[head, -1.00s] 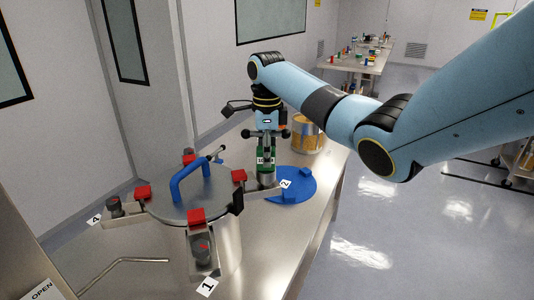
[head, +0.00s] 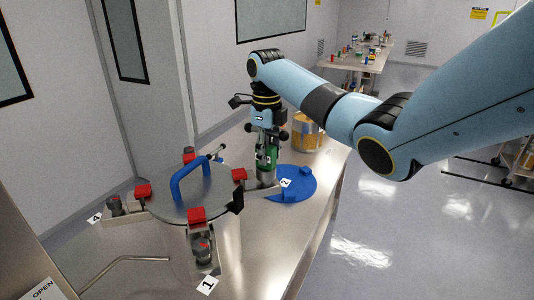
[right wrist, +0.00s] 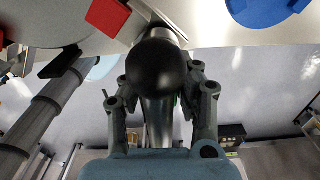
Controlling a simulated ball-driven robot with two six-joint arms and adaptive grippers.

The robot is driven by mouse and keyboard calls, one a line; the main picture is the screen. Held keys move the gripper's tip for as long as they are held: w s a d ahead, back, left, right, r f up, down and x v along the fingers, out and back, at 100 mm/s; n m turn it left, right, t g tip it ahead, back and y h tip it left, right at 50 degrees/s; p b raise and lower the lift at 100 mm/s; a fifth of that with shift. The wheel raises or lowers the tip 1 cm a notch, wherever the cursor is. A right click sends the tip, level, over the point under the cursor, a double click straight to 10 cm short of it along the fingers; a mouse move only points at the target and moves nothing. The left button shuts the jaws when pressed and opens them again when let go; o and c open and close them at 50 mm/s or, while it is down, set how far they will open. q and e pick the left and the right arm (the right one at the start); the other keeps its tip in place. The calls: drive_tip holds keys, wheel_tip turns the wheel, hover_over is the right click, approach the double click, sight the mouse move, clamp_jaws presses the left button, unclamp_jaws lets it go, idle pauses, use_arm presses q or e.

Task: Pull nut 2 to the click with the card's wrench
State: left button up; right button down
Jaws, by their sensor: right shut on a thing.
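My right gripper (head: 268,135) points down and is shut on the upright wrench with a green body (head: 266,157). The wrench's lower end is over the vessel's arm beside the number 2 tag (head: 285,183); nut 2 is hidden under it, and I cannot tell how it is seated. In the right wrist view the gripper's fingers (right wrist: 160,95) stand on both sides of the wrench, whose black round end (right wrist: 156,68) faces the camera. The pressure vessel (head: 225,245) has a round lid with a blue handle (head: 176,188). My left gripper is not in view.
A blue round piece (head: 300,193) lies right of the vessel. Red blocks (head: 197,217) sit around the lid's rim. A bent metal rod (head: 125,262) lies front left. A yellow-banded container (head: 307,137) stands behind. The table's front right is clear.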

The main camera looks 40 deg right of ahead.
drive_tip(key=shift+r, duration=3.45)
